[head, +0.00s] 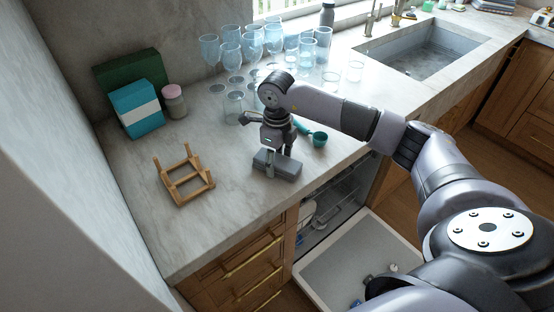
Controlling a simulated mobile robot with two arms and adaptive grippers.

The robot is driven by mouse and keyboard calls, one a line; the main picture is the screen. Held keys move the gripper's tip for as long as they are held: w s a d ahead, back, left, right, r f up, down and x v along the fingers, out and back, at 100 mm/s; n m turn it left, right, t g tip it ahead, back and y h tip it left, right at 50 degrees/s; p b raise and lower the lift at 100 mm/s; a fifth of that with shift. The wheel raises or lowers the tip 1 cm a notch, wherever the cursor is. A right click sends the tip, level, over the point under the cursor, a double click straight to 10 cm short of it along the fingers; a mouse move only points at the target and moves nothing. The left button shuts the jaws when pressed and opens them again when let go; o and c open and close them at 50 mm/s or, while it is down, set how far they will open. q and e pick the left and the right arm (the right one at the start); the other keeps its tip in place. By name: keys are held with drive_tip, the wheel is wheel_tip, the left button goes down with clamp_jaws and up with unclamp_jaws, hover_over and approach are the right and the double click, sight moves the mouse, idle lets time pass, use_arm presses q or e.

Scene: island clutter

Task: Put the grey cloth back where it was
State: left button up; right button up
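The grey cloth (289,168) is a thick folded block at the counter's front part, right of the wooden rack. My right gripper (272,160) points down over it from above. One finger lies against the cloth's near side, and the other is mostly hidden behind it. The gripper looks shut on the cloth. The cloth is at or just above the counter top; I cannot tell whether it touches. My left gripper is not in view.
A wooden rack (185,182) stands left on the counter (215,222). Behind are a teal box (138,110), a pink-lidded jar (174,103) and many glasses (230,52). A teal scoop (318,139) lies close right of the gripper. Below, the dishwasher door (340,262) is open.

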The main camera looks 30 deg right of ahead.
sight(277, 160)
drive_tip(key=o, duration=0.4)
drive_tip(key=shift+c, duration=0.2)
drive_tip(key=shift+r, duration=0.5)
wheel_tip(277, 160, up, 11)
drive_tip(key=b, duration=0.2)
drive_tip(key=shift+r+b, duration=0.2)
drive_tip(key=shift+b, duration=0.2)
drive_tip(key=shift+f, duration=0.1)
